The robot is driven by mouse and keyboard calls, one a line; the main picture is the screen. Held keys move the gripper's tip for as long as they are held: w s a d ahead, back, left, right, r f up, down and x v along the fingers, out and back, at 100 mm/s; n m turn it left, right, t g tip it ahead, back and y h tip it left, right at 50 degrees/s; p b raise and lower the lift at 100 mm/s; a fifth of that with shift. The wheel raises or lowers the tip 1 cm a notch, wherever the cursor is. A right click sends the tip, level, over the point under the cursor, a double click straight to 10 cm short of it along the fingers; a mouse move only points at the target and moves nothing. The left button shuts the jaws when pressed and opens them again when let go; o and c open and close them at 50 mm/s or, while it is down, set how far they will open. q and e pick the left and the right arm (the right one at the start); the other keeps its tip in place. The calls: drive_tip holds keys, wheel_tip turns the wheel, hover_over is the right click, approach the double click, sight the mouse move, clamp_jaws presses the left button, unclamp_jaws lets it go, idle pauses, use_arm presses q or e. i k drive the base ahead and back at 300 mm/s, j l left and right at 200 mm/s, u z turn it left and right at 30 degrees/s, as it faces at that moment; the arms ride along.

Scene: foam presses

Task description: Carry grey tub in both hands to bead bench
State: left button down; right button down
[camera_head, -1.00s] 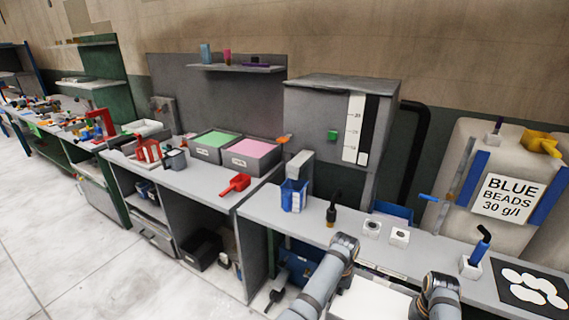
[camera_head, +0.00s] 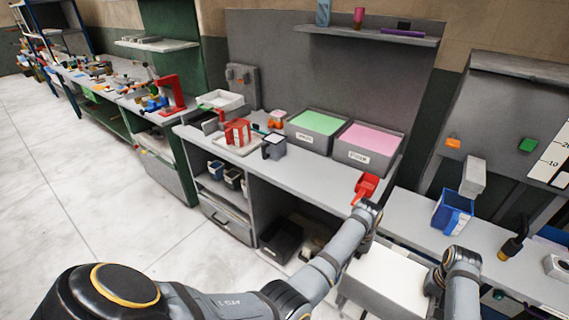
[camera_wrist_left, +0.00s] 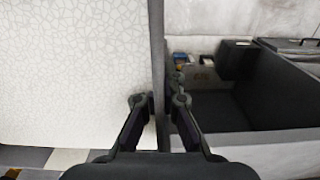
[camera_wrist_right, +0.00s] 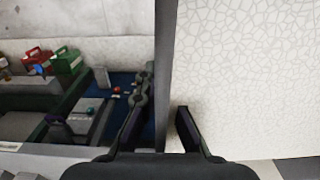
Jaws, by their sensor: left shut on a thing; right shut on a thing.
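The grey tub (camera_head: 388,299), filled with a white mass, is held level in front of me at the lower right of the head view. My left gripper (camera_wrist_left: 158,105) is shut on one rim wall of the tub, which runs between its fingers in the left wrist view. My right gripper (camera_wrist_right: 163,110) is shut on the opposite rim wall in the right wrist view. A grey bench (camera_head: 318,182) with a green-filled bin (camera_head: 316,127) and a pink-filled bin (camera_head: 369,143) stands ahead. Which bench is the bead bench cannot be told from a label.
A red scoop (camera_head: 366,186) lies near the bench's right end. A dark caddy (camera_head: 273,147) and red rack (camera_head: 237,133) stand left of the bins. At right, another worktop holds a blue container (camera_head: 453,213). Open floor (camera_head: 90,170) lies to the left.

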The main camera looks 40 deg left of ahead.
sight(311, 174)
drive_tip(key=j, duration=2.25)
